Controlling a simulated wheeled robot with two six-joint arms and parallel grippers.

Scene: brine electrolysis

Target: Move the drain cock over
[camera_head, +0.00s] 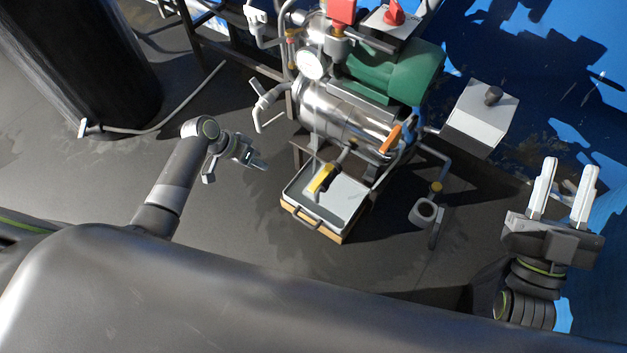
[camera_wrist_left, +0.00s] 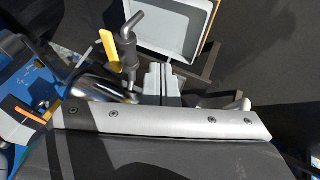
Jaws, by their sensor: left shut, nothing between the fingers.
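The drain cock has a yellow lever (camera_head: 321,178) and sits under the steel vessel (camera_head: 345,115), above a shallow tray (camera_head: 301,206). In the left wrist view the yellow lever (camera_wrist_left: 110,48) stands along a grey valve body with a bent outlet (camera_wrist_left: 129,28). My left gripper (camera_head: 262,164) is shut and empty, left of the lever and apart from it in the head view. Its closed fingers (camera_wrist_left: 160,75) show in the left wrist view, to the right of the valve. My right gripper (camera_head: 567,185) is open and empty at the far right.
A green motor (camera_head: 405,72), a gauge (camera_head: 311,65) and an orange lever (camera_head: 393,138) sit on the machine. Bent pipes (camera_head: 268,100) stick out left, near my left gripper. A black column (camera_head: 80,60) stands at the back left.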

